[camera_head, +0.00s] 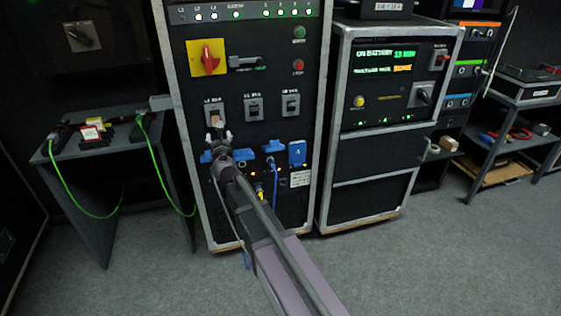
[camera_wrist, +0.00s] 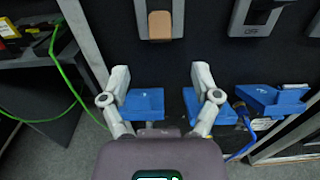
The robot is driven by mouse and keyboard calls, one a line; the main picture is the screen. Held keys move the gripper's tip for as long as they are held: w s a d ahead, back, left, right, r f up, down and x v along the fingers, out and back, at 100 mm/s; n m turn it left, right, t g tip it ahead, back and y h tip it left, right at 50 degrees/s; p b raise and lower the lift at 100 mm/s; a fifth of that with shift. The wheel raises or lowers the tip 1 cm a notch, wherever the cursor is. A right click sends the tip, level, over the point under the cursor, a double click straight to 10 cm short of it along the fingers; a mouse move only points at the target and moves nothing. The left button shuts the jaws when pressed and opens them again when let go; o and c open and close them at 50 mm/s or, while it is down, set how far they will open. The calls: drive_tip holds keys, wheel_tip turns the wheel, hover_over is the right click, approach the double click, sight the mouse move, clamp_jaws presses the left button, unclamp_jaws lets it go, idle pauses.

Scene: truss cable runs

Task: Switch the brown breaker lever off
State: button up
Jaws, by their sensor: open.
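The brown breaker lever (camera_wrist: 160,25) sticks out of its grey housing at the top middle of the wrist view. In the head view its breaker (camera_head: 213,105) is the leftmost of three on the black cabinet, and the lever is small there, just above my gripper. My gripper (camera_wrist: 161,75) is open and empty, its two fingers spread below the lever and apart from it in the wrist view. In the head view my gripper (camera_head: 221,139) is in front of the panel, just under the breaker. The top of the housing is cut off in the wrist view.
Two more breakers (camera_head: 253,108) (camera_head: 290,104) are to the right. Blue socket covers (camera_wrist: 145,103) lie behind and below the fingers, with a blue cable (camera_head: 273,185) at right. A red rotary switch (camera_head: 208,58) is above. A side table (camera_head: 95,137) with green cables stands left.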

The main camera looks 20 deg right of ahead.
drive_tip(key=s+d+f+m+g+h+p, duration=0.1)
drive_tip(key=s+d+m+g+h+p, duration=0.5)
drive_tip(key=s+d+m, duration=1.1)
drive_tip(key=shift+s+f+m+g+p, duration=0.2)
drive_tip(key=shift+m+g+p, duration=2.05)
drive_tip(key=shift+m, duration=1.65)
drive_tip(key=s+a+r+m+g+y+p, duration=0.1)
drive_tip(key=s+a+m+g+y+p, duration=0.2)
drive_tip(key=s+m+g+y+p, duration=0.3)
drive_tip(key=s+m+g+p, duration=0.1)
drive_tip(key=s+m, duration=0.4)
drive_tip(key=s, duration=0.5)
drive_tip(key=shift+a+r+p, duration=0.2)
drive_tip(key=shift+r+p, duration=0.1)
drive_tip(key=shift+p, duration=0.3)
